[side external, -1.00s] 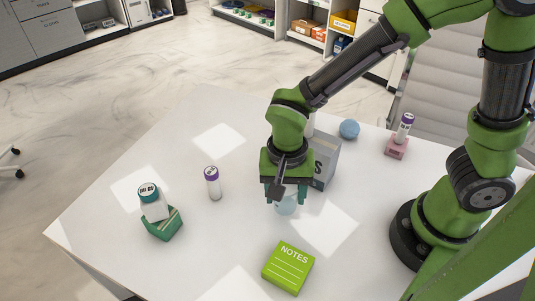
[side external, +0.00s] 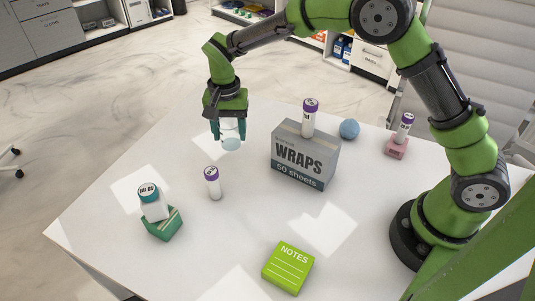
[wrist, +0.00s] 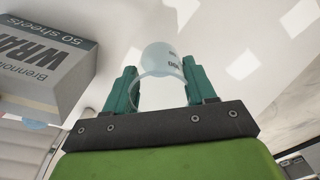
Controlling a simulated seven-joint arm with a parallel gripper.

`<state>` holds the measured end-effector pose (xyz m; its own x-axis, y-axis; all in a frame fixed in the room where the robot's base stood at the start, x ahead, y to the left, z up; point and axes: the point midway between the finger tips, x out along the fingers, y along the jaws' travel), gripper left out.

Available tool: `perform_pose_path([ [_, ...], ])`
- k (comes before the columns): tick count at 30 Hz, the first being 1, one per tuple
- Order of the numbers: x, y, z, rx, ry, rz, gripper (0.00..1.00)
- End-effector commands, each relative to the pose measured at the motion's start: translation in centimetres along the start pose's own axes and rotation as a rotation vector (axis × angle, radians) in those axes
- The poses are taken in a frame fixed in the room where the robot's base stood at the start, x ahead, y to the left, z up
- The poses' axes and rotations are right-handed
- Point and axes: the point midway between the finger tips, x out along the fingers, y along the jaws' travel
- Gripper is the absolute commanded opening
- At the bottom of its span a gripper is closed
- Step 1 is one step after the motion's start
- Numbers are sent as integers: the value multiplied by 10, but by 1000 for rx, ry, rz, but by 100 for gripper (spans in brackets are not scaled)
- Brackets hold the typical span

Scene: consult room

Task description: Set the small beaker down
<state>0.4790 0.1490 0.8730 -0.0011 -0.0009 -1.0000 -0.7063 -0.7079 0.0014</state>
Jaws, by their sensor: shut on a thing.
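The small beaker (side external: 231,143) is clear and pale blue. My gripper (side external: 229,132) is shut on it, with a teal finger on each side, over the far left part of the white table. I cannot tell for sure whether its base is touching the table or a little above it. In the wrist view the beaker (wrist: 170,60) sits between the fingertips of my gripper (wrist: 160,88), with dark print on its side. The fingers partly hide the beaker in the side view.
A grey wraps box (side external: 304,158) carries a purple-capped tube (side external: 310,118). Another purple-capped tube (side external: 213,184) stands nearer. A teal-lidded bottle (side external: 154,203) rests on a green block (side external: 162,226). A blue ball (side external: 349,129), pink stand (side external: 396,148) and green notes pad (side external: 288,267) are also on the table (side external: 220,240).

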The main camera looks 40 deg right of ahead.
Motion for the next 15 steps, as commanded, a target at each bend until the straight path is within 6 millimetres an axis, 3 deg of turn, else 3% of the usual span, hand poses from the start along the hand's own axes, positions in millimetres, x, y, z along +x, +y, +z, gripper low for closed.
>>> perform_pose_path([
  [12,52,0,0,2,-1,1,26],
  [15,56,0,0,3,-1,-1,26],
])
